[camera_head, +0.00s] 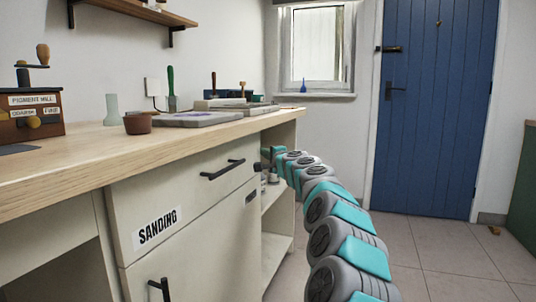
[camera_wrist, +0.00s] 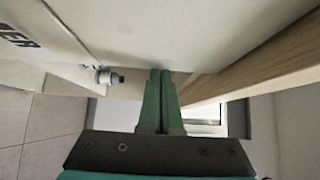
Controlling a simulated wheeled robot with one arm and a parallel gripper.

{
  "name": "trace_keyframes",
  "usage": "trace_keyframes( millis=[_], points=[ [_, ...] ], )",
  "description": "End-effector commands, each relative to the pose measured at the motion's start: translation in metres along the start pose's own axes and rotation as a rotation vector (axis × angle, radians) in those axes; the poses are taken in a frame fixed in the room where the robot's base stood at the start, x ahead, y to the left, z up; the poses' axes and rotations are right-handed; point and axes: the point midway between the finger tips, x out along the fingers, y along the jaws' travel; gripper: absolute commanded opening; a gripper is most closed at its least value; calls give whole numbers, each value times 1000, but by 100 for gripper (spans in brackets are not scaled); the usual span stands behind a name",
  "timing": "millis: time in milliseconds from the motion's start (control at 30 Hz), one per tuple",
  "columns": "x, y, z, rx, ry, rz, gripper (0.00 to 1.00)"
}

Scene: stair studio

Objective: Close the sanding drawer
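The sanding drawer (camera_head: 195,193) is a cream front with a black bar handle and a "SANDING" label, under the bench top in the head view. I cannot tell clearly how far it stands out. My gripper (camera_head: 268,155) is at the far right end of the cabinet, just beyond the drawer front, partly hidden by my own arm. In the wrist view, my gripper's green fingers (camera_wrist: 161,75) are together with nothing visible between them. Their tips are close to a pale panel (camera_wrist: 130,35); I cannot tell if they touch it.
The wooden bench top (camera_head: 80,160) runs above the drawer and carries a pigment mill (camera_head: 30,110), a small brown pot (camera_head: 138,124) and tools. A cupboard door (camera_head: 200,260) is below the drawer. Open shelves (camera_head: 276,240) are at the right.

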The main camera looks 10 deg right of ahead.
Motion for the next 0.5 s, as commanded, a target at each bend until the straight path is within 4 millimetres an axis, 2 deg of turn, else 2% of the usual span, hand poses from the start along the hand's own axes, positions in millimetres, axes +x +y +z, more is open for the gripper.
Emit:
trace_keyframes(
  millis=[33, 300, 500],
  points=[
    [2, 1, 6, -2, -8, 2, 0],
    [1, 1, 7, -3, -12, 2, 0],
    [-11, 0, -8, -2, -8, 0, 0]
  ],
)
